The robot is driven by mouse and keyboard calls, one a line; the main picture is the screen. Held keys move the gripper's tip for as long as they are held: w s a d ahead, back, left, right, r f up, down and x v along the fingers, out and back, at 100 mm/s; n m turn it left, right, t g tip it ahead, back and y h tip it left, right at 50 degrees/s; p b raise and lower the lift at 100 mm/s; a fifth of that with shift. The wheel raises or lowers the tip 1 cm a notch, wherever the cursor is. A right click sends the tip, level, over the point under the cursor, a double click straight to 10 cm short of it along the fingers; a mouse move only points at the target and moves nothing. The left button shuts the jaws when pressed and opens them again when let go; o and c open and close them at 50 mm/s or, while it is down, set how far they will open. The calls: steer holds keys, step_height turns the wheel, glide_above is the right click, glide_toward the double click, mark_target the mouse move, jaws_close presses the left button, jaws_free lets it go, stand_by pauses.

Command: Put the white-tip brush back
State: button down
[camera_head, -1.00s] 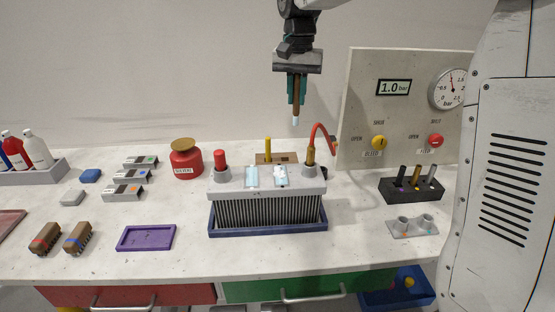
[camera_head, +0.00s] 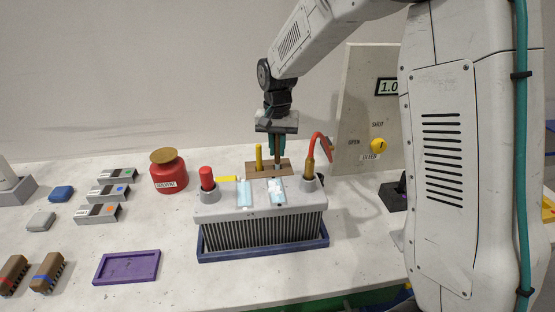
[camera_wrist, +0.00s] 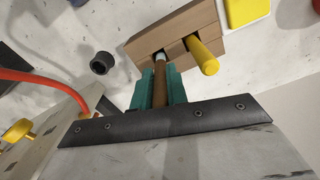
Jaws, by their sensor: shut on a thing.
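The brush has a brown handle (camera_head: 277,158) and a pale white tip, which shows in the wrist view (camera_wrist: 160,56). My gripper (camera_head: 277,148) is shut on its handle, between teal fingers that also show in the wrist view (camera_wrist: 159,88). The brush points down at the wooden holder (camera_head: 287,169), behind the ribbed grey block. In the wrist view the tip is at a dark opening of the holder (camera_wrist: 175,25); I cannot tell how far in it is. A yellow-handled brush (camera_head: 258,157) stands in the holder beside it, also in the wrist view (camera_wrist: 203,55).
The grey ribbed block (camera_head: 262,232) stands in a blue tray (camera_head: 263,251), with a red-capped post (camera_head: 206,178) and a red cable (camera_head: 317,139). A red solvent jar (camera_head: 169,175) is left of the holder. A gauge panel (camera_head: 360,110) stands right. A purple tray (camera_head: 127,267) lies front left.

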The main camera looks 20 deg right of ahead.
mark_target(278, 164)
steer(key=shift+f, duration=1.85)
steer(key=shift+f, duration=0.15)
steer(key=c, duration=1.4)
jaws_free()
